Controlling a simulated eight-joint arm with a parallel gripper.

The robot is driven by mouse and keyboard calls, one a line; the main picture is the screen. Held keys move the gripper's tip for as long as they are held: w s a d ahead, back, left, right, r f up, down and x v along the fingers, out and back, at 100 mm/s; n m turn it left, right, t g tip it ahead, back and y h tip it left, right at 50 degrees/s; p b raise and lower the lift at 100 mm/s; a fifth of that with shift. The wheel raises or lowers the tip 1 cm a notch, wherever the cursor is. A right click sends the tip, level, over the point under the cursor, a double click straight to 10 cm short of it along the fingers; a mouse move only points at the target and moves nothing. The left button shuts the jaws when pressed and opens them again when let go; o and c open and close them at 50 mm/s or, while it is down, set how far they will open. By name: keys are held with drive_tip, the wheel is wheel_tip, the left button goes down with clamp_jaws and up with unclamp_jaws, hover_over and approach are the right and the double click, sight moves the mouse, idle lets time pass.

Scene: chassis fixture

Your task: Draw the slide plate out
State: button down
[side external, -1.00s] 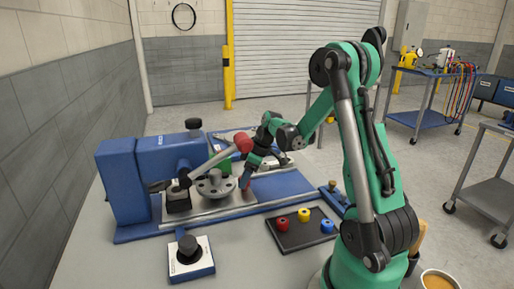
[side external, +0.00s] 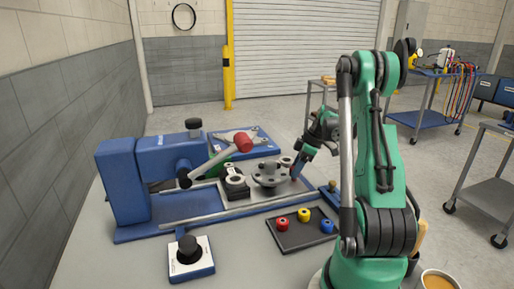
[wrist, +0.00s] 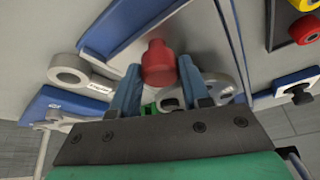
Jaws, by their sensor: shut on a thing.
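The grey slide plate (side external: 256,198) lies in the blue chassis fixture (side external: 120,195), out to the right of its tall left block. It carries a round flange (side external: 270,174) and a smaller ring block (side external: 236,183). My gripper (side external: 295,172) is at the plate's right end, beside the flange, and is shut. The exact contact is hidden.
A lever with a red grip (side external: 243,143) slants over the fixture. A black-knobbed control box (side external: 190,258) stands front left.

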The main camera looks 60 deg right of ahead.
drive_tip(key=shift+s+d, duration=0.25)
drive_tip(key=shift+s, duration=0.1)
drive_tip(key=shift+c, duration=2.1)
unclamp_jaws()
wheel_tip(320, 180, up, 20)
drive_tip(key=shift+w, duration=0.15)
